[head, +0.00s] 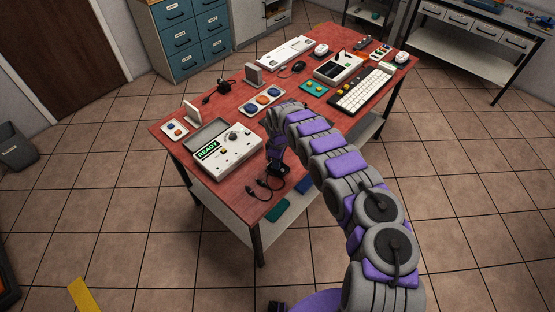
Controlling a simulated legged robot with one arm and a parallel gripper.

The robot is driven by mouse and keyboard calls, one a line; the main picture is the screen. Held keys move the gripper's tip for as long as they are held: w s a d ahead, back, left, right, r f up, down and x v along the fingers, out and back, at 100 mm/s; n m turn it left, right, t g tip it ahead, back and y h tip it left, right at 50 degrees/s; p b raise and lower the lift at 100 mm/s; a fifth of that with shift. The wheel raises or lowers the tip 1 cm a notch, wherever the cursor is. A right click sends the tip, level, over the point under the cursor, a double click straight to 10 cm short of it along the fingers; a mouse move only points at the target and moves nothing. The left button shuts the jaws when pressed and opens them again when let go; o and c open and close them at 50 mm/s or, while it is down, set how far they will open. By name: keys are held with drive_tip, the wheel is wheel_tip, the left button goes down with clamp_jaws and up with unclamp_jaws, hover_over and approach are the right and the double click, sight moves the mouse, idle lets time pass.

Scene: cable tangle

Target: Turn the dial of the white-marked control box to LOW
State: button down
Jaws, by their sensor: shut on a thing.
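A white control box (238,160) stands at the table's near left corner, with a green READY display (208,150), small buttons and a dark round dial (232,136). The dial's setting is too small to read. My gripper (277,167) is low over the table just right of this box, apart from the dial. It is shut on a dark thing (279,170), which looks like a plug or adapter block. Dark cables with plugs (262,187) lie just in front of it. My arm hides part of the tabletop. A second white box with a dark panel (338,68) stands farther back.
The red table (175,140) also holds a button panel (262,99), a keyboard (366,91), a dark cabled block (227,88) and a small switch panel (174,128). Blue drawers (180,40) stand behind.

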drive_tip(key=shift+s+d+f+n, duration=0.1)
drive_tip(key=shift+n, duration=0.2)
drive_tip(key=c, duration=0.9)
unclamp_jaws()
drive_tip(key=r, duration=0.5)
drive_tip(key=r+p, duration=0.1)
drive_tip(key=r, duration=0.5)
drive_tip(key=r+p, duration=0.1)
drive_tip(key=r, duration=0.5)
drive_tip(key=shift+w+r, duration=0.15)
drive_tip(key=shift+w, duration=0.25)
